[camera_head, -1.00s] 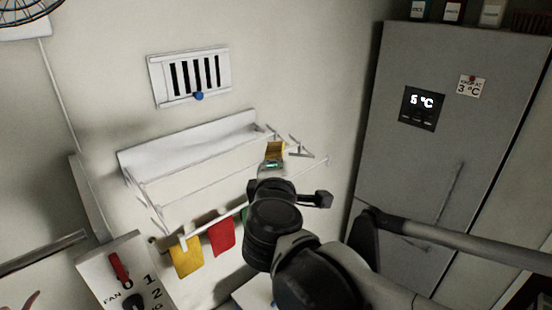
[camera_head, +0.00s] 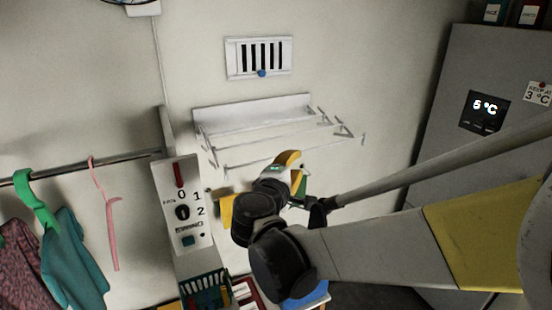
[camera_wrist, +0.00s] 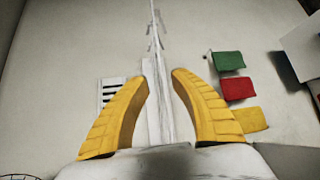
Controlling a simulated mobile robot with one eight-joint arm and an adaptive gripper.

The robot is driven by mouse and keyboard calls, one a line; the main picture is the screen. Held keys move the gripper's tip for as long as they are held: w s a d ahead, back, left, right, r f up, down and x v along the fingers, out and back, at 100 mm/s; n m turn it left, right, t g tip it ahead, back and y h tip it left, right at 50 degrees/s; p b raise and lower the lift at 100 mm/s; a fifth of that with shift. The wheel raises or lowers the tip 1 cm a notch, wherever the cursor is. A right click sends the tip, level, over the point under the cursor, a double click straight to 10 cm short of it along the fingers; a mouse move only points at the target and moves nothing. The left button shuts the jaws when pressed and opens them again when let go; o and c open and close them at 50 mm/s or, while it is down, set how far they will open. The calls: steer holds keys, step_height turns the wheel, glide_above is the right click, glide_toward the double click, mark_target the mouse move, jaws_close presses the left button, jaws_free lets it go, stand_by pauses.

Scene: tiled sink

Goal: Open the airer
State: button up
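The airer (camera_head: 252,114) is a white wall-mounted rack with a back panel, side arms and thin rails that stand out from the wall. In the wrist view the airer (camera_wrist: 156,100) shows nearly edge-on as a narrow white strip in the middle. My gripper (camera_head: 289,160) is just below the airer's front rails in the head view. Its two yellow fingers are apart in the wrist view (camera_wrist: 162,74), one on each side of the strip in the picture. I see no contact, and the depth between fingers and airer is unclear.
A vent (camera_head: 259,58) with a blue knob is above the airer. Yellow (camera_wrist: 249,120), red (camera_wrist: 238,89) and green (camera_wrist: 229,60) cloths hang below it. A switch panel (camera_head: 183,205) and a clothes rail (camera_head: 70,167) are at left; a grey fridge (camera_head: 470,75) is at right.

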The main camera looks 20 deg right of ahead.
mark_target(304, 151)
steer(key=x, duration=1.1)
steer(key=shift+w+a+f+p, duration=0.1)
steer(key=shift+w+p, duration=0.15)
steer(key=shift+p, duration=0.05)
steer(key=shift+s, duration=0.1)
steer(key=shift+a, duration=0.1)
jaws_close()
